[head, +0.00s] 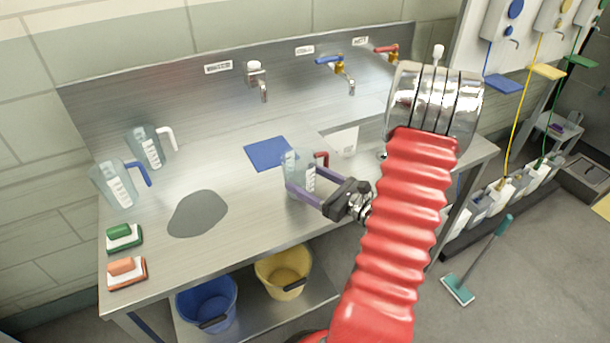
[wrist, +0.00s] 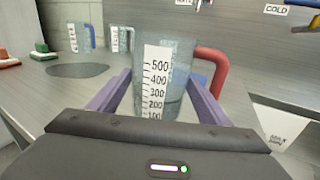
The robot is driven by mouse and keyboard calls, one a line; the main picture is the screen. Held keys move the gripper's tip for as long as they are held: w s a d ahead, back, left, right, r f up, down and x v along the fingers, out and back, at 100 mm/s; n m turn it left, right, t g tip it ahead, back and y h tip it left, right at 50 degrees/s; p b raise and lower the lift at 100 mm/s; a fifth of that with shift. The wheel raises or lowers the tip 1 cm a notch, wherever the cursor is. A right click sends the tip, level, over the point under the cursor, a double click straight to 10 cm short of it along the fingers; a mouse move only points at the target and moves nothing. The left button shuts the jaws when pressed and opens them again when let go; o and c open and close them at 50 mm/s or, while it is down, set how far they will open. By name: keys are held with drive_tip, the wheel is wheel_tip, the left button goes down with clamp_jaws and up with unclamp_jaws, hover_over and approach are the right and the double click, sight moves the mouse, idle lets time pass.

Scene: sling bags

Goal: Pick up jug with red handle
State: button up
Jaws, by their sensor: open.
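The clear jug with the red handle (head: 300,173) stands upright on the steel counter, with measuring marks on its side. It also fills the middle of the wrist view (wrist: 165,80), with its red handle on the right. My gripper (head: 300,184) is open, its purple fingers on either side of the jug's body. In the wrist view the fingers (wrist: 160,100) reach along both sides of the jug. I cannot tell whether they touch it. Part of the jug's lower body is hidden by the gripper.
A jug with a blue handle (head: 116,186) and one with a white handle (head: 148,148) stand at the counter's left. A blue cloth (head: 270,154) lies behind the red-handled jug. Taps (head: 257,80) line the back wall. Two brushes (head: 126,272) lie at the front left. Buckets (head: 284,271) stand below.

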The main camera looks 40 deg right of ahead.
drive_tip(key=shift+w, duration=0.1)
drive_tip(key=shift+w+a, duration=0.25)
drive_tip(key=shift+w, duration=1.1)
drive_tip(key=shift+w+a, duration=0.2)
drive_tip(key=shift+w, duration=1.15)
drive_tip(key=c, duration=1)
drive_tip(key=shift+r, duration=0.1)
wheel_tip(320, 180, up, 10)
